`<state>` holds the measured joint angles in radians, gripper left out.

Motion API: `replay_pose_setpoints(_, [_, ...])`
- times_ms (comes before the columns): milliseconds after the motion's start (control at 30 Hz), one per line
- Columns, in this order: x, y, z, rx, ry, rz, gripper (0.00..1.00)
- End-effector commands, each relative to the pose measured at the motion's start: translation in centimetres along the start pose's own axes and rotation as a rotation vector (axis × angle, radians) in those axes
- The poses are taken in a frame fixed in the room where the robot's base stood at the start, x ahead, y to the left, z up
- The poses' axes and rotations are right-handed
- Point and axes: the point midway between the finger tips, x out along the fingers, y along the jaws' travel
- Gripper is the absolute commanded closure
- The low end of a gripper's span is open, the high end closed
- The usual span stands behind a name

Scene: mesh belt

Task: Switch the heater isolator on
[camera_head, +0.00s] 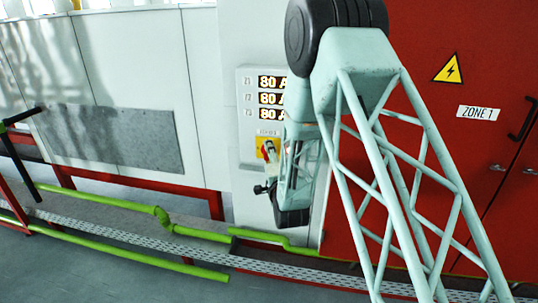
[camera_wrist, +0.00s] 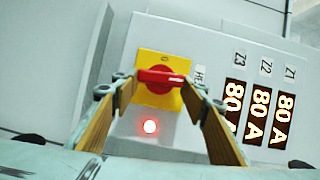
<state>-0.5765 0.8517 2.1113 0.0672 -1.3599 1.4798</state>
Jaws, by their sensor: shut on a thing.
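The heater isolator is a red rotary handle (camera_wrist: 160,77) on a square yellow plate (camera_wrist: 157,97), fixed to a pale panel. In the wrist view the handle lies crosswise, level in the picture. My gripper (camera_wrist: 157,83) has its two wood-coloured fingers at opposite ends of the handle and is shut on it. In the head view the yellow plate (camera_head: 260,154) shows beside my gripper (camera_head: 272,160), which hides part of the isolator. A red lamp (camera_wrist: 150,126) glows close to the yellow plate.
Three lit displays (camera_head: 270,98) read 80 A, labelled Z1, Z2 and Z3. A red cabinet (camera_head: 440,130) marked ZONE 1 stands to the right behind my arm. Green pipes (camera_head: 110,203) run low along the left. White wall panels (camera_head: 140,60) fill the left side.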

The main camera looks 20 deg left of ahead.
Motion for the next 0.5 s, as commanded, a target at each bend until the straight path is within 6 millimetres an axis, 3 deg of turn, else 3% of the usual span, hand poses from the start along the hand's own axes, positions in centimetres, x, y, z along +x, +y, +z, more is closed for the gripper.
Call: replay_pose_setpoints(500, [0.01, 0.15, -0.01, 0.095, 0.000, -0.039, 0.70])
